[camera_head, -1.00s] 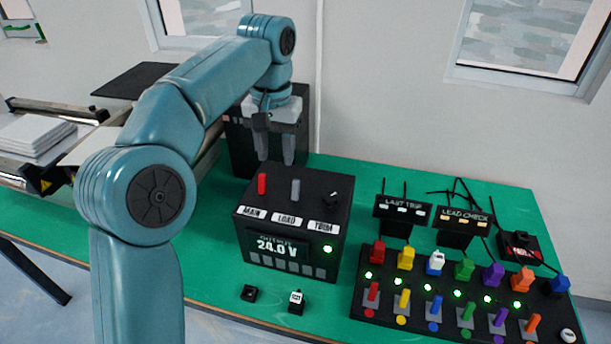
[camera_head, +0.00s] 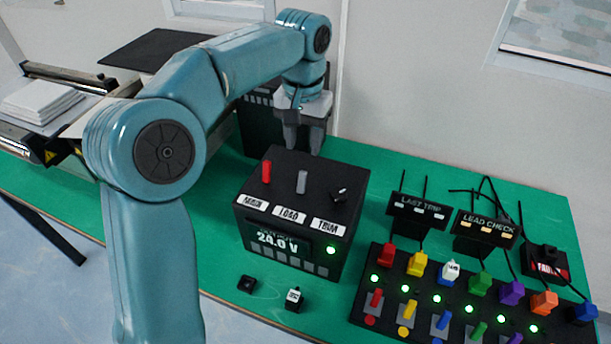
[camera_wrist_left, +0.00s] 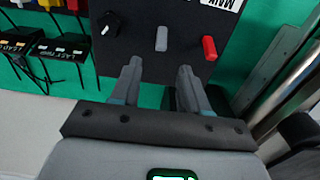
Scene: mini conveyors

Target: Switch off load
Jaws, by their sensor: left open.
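The black power box (camera_head: 290,205) stands on the green table, its display reading 24.0 V with a green light lit. On its top are a red MAIN switch (camera_head: 266,172), a grey LOAD switch (camera_head: 302,182) and a black TRIM knob (camera_head: 339,194). My left gripper (camera_head: 304,148) is above and behind the box, fingers pointing down, open and empty. In the left wrist view the gripper (camera_wrist_left: 157,78) shows its fingers apart, with the grey LOAD switch (camera_wrist_left: 161,39) just beyond the gap between them. The red switch (camera_wrist_left: 209,48) is to its right there. My right gripper is not in view.
A black panel (camera_head: 450,300) with coloured plugs, switches and green lights lies at right. LAST TRIP (camera_head: 418,205) and LEAD CHECK (camera_head: 484,227) signs and a FAULT box (camera_head: 545,262) stand behind it. Two small black pieces lie before the power box. A conveyor is at left.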

